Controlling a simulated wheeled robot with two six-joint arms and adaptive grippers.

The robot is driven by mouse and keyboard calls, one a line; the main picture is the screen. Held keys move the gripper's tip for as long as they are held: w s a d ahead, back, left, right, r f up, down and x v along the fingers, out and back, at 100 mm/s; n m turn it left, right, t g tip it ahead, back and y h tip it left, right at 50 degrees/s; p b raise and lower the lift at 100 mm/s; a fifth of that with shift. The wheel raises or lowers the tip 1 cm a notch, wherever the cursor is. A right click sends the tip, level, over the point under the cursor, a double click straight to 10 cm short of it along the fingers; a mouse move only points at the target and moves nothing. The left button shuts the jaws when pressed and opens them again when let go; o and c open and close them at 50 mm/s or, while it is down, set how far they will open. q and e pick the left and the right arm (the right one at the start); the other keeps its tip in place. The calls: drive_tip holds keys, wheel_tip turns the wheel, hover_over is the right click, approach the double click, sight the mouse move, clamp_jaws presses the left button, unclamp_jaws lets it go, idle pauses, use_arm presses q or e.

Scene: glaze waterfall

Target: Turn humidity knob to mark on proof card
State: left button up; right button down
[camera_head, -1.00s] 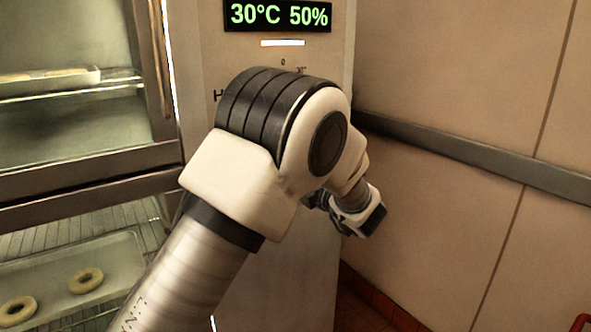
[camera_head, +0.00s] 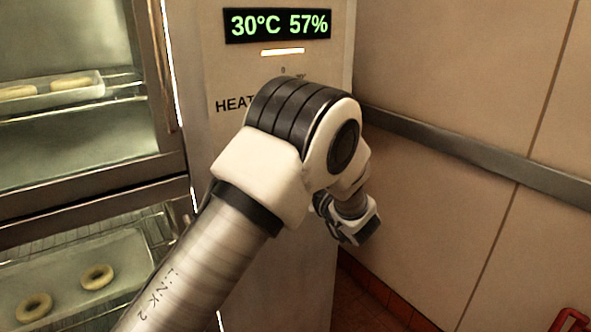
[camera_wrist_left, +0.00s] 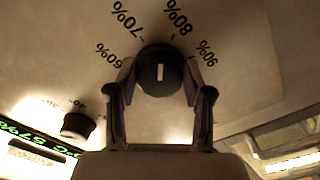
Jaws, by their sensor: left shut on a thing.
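The black humidity knob (camera_wrist_left: 158,72) with a white pointer line sits on the panel in the left wrist view, with printed marks from 60% to 90% around it. The pointer line stands roughly upright in that picture. My left gripper (camera_wrist_left: 160,82) is shut on the knob, one finger on each side. In the head view my arm hides the knob and the fingertips. The lit display (camera_head: 278,25) reads 30°C 57%; part of it also shows in the left wrist view (camera_wrist_left: 40,146). I cannot make out a proof card. My right gripper is not in view.
A second black knob (camera_wrist_left: 78,125) stands on the panel, left of the gripper in the wrist view. Glass-fronted shelves with trays of dough rings (camera_head: 97,277) are at the left. A wall with a grey rail (camera_head: 480,164) is at the right.

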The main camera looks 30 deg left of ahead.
use_arm(q)
drive_tip(key=shift+r+m+p, duration=0.15)
drive_tip(key=shift+m+p, duration=0.9)
drive_tip(key=shift+m, duration=0.65)
drive_tip(key=o, duration=0.9)
drive_tip(key=shift+o, duration=1.2)
drive_tip(key=shift+a, duration=0.1)
drive_tip(key=shift+f, duration=0.2)
drive_tip(key=v, duration=0.7)
drive_tip(key=shift+s+d, duration=0.15)
drive_tip(key=shift+d, duration=0.05)
